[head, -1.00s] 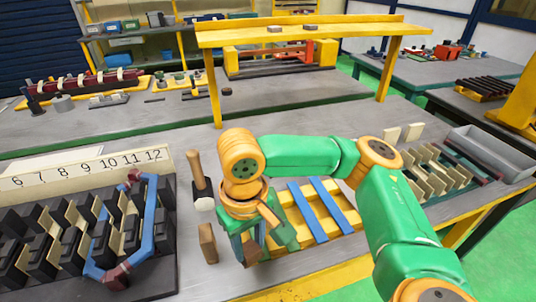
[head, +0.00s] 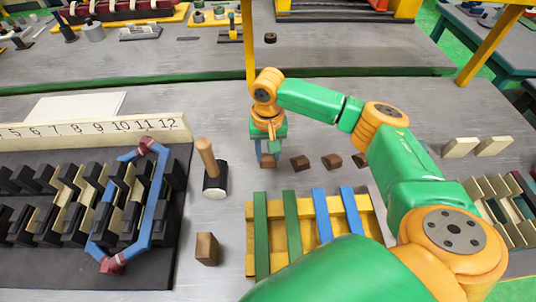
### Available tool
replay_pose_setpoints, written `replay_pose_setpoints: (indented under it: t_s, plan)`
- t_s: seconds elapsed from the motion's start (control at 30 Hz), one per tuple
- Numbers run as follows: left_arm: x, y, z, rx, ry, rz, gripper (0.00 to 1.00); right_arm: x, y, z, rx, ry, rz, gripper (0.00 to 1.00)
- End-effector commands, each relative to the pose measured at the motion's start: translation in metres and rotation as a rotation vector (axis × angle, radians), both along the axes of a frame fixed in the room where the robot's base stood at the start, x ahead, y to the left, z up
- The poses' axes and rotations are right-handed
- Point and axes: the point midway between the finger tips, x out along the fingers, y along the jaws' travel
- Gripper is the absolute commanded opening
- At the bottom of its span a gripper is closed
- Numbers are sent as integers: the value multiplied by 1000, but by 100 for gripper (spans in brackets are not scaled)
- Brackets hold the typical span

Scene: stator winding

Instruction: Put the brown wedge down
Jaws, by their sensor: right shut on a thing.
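My right gripper (head: 269,156) points down at the table, beyond the yellow rack. It is shut on a brown wedge (head: 267,161), which is mostly hidden by the fingers. The held wedge is at or just above the grey tabletop; I cannot tell whether it touches. It is at the left end of a row of brown wedges (head: 299,163) (head: 331,161) (head: 360,160) on the table. My left gripper is not in view.
A mallet (head: 208,165) and a brown block (head: 207,248) stand left of the yellow rack (head: 350,224) with green and blue strips. The slotted black stator (head: 40,262) with a blue coil (head: 158,208) fills the left. Bare table lies beyond the wedges.

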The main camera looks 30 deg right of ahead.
Motion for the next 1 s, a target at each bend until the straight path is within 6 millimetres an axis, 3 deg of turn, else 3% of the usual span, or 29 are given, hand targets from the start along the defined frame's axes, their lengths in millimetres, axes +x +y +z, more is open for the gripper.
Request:
replay_pose_setpoints:
  t_s: [0.13,0.47,0.5,0.57,0.87,1.0]
  plan:
    - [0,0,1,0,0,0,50,0,0,-18,0,0,0,0]
    - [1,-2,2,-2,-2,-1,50,0,1,-22,2,-1,1,0]
    - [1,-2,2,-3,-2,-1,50,0,1,-22,1,-2,1,52]
    - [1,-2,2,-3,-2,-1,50,0,1,-22,1,-2,1,68]
    - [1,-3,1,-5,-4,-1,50,0,0,-21,1,-2,1,71]
    - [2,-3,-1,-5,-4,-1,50,1,1,-1,2,-5,2,71]
